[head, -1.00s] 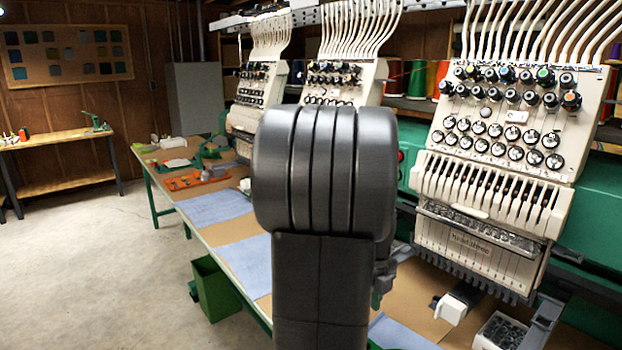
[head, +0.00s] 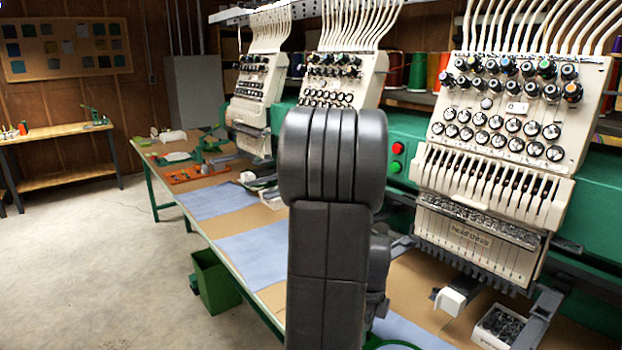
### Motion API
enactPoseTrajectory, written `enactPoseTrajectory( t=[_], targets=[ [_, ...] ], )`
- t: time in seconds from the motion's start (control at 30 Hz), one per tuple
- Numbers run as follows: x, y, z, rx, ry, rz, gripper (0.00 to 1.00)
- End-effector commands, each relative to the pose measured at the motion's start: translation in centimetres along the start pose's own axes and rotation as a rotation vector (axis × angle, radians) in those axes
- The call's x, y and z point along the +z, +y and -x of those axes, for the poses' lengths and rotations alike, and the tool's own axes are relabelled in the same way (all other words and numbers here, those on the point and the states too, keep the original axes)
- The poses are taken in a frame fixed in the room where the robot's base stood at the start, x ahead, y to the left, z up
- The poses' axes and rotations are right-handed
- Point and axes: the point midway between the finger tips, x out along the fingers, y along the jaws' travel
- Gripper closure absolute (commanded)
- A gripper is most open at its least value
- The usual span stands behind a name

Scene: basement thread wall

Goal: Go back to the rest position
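My own dark grey arm stands upright in the middle of the head view, in front of the long work table (head: 262,305). A rounded joint tops the thick link. Smaller parts of my arm show low behind the link, beside the nearest embroidery machine (head: 500,130). My gripper's fingers cannot be made out, so its opening and anything in it are hidden.
Several embroidery machines line the table's back. Blue cloths (head: 218,200) lie on the table. A box of small metal parts (head: 497,327) sits at the front right. A green bin (head: 215,282) stands below the table edge. Open concrete floor (head: 90,270) lies to the left.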

Motion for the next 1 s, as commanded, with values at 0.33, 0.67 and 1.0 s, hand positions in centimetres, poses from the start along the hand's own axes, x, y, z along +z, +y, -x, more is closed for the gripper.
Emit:
enactPoseTrajectory(
  t=[0.33,0.67,1.0],
  targets=[
    [0.00,0.00,0.03,-0.001,0.000,0.278,0.67],
    [0.00,0.01,0.04,-0.002,0.000,0.544,0.67],
    [-0.01,0.03,0.04,-0.003,0.000,0.817,0.67]
  ],
)
